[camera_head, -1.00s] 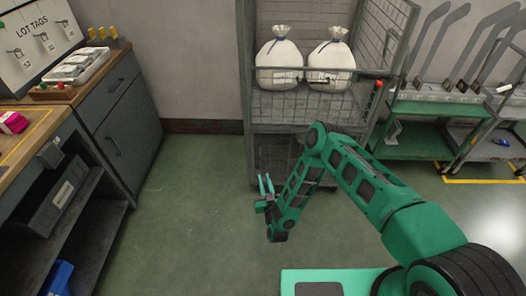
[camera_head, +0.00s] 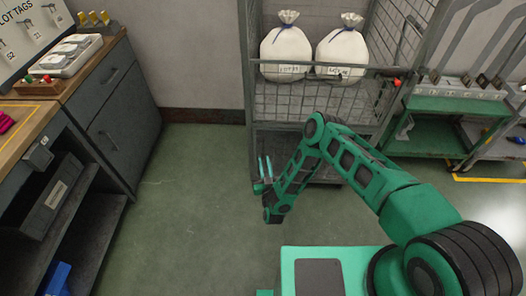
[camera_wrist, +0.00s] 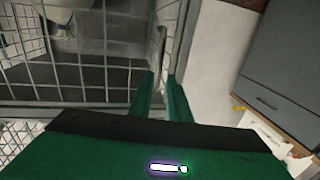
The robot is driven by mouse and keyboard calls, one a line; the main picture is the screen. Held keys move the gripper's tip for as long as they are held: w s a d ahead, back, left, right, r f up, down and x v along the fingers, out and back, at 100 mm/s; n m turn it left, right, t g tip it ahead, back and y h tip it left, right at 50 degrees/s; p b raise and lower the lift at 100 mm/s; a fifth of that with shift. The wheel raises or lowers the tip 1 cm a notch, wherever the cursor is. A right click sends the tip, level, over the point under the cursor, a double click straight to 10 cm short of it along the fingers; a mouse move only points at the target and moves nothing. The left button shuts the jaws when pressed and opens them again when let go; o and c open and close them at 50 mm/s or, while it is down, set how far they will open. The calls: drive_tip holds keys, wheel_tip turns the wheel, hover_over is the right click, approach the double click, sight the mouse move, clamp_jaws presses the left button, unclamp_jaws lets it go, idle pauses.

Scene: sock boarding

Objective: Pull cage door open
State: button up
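The wire cage (camera_head: 249,95) stands ahead, a grey frame with mesh sides and a bar (camera_head: 330,70) across its front. In the wrist view, wire mesh (camera_wrist: 75,75) fills the left, with a grey upright (camera_wrist: 160,50) just beyond the fingers. I cannot tell which panel is the door or whether it is latched. My gripper (camera_head: 265,168) points up at the cage's lower left front corner. Its two green fingers (camera_wrist: 160,95) are apart, with nothing seen held between them. I cannot tell whether they touch the upright.
Two tied white bags (camera_head: 286,52) (camera_head: 342,52) sit inside the cage. A grey cabinet and workbench (camera_head: 120,120) stand left. A green cart (camera_head: 440,105) stands right, close to the cage. Green floor (camera_head: 195,210) is clear between bench and cage.

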drive_tip(key=w, duration=0.4)
drive_tip(key=w+a, duration=0.1)
drive_tip(key=w, duration=0.2)
clamp_jaws()
